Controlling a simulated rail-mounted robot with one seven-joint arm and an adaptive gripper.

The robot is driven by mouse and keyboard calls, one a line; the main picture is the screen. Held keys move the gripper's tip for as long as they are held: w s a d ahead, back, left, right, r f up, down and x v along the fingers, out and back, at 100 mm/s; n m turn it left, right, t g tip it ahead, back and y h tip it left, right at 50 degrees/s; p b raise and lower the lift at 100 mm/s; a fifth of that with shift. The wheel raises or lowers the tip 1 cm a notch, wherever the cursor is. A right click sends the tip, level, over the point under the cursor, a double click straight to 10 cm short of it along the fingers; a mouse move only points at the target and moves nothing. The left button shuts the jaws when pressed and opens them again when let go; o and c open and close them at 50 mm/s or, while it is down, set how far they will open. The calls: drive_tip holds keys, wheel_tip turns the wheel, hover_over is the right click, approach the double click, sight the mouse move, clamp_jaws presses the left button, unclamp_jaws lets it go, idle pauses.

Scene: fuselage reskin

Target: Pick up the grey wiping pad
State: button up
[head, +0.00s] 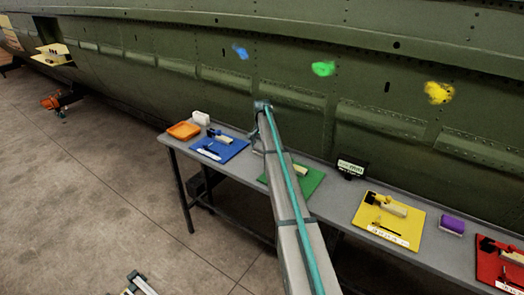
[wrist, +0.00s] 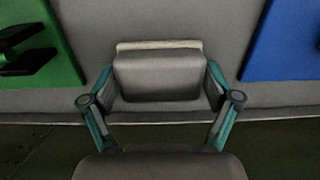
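A grey pad-like block with a pale cream edge (wrist: 158,78) lies on the grey table between the green and blue mats in the wrist view. My gripper (wrist: 160,76) has one teal-and-grey finger on each side of this block. The fingers are wide apart and very close to its sides; whether they touch it is hard to tell. In the head view my gripper (head: 262,106) is at the table's far side, between the blue and green mats. My arm hides the pad there.
The table (head: 335,212) bears a blue mat (head: 232,151), a green mat (head: 309,184), a yellow mat (head: 408,233) and a red mat (head: 488,265) with tools. An orange tray (head: 184,131), a purple block (head: 452,224) and a small display (head: 351,168) also stand there. The green fuselage (head: 300,110) rises close behind.

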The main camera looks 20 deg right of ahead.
drive_tip(key=c, duration=0.3)
drive_tip(key=shift+r, duration=0.2)
drive_tip(key=shift+r+b, duration=0.5)
drive_tip(key=shift+b, duration=0.2)
drive_tip(key=s+a+r+b, duration=0.1)
drive_tip(key=s+r, duration=0.3)
drive_tip(key=s+r+b, duration=0.2)
drive_tip(key=s+r, duration=0.1)
drive_tip(key=s, duration=0.2)
drive_tip(key=s+a+r+b, duration=0.1)
drive_tip(key=s+r+b, duration=0.1)
drive_tip(key=s+r, duration=0.2)
drive_tip(key=shift+s+a+r, duration=0.3)
drive_tip(key=shift+s+a, duration=0.05)
drive_tip(key=shift+s, duration=0.05)
